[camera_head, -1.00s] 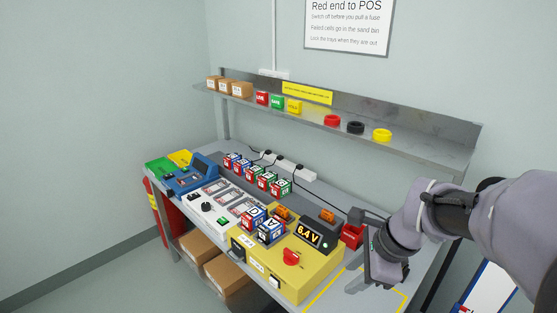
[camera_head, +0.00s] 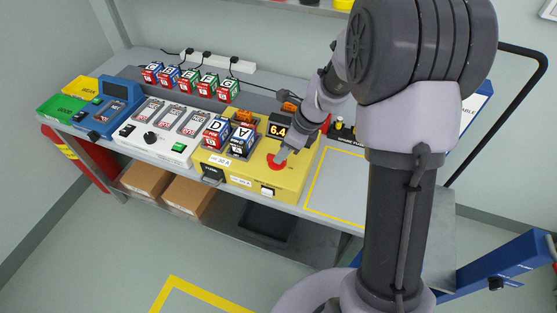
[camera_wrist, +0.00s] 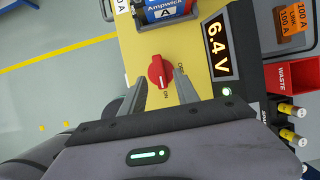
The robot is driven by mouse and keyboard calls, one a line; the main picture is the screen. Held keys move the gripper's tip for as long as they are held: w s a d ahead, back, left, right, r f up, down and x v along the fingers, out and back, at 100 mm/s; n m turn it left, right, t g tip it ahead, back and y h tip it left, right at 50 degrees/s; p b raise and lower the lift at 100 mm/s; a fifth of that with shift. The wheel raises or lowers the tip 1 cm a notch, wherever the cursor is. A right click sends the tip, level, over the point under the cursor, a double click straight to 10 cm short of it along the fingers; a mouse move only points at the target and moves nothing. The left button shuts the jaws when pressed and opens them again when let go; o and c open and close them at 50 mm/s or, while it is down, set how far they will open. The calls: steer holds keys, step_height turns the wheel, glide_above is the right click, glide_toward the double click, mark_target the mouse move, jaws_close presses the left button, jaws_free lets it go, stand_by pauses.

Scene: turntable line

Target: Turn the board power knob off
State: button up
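The red power knob (camera_head: 275,161) sits on the top of the yellow board (camera_head: 246,184), near its right front. In the wrist view the knob (camera_wrist: 159,72) has ON and OFF labels beside it, and its grip bar lies toward the ON label. My gripper (camera_head: 284,153) is down at the knob. In the wrist view my gripper (camera_wrist: 160,77) is open, with one finger on each side of the knob; I cannot tell whether they touch it. The board's display (camera_wrist: 217,38) reads 6.4 V, and a green light beside it is lit.
Battery blocks D (camera_head: 215,132) and A (camera_head: 240,140) stand in the board, left of the knob. A red WASTE bin (camera_wrist: 291,74) is beyond the display. A white charger (camera_head: 151,138) is at the left. The yellow-outlined area (camera_head: 338,182) to the right looks clear.

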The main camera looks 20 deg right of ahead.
steer(key=shift+b+x, duration=0.4)
steer(key=shift+x, duration=1.25)
steer(key=shift+a, duration=0.1)
jaws_close()
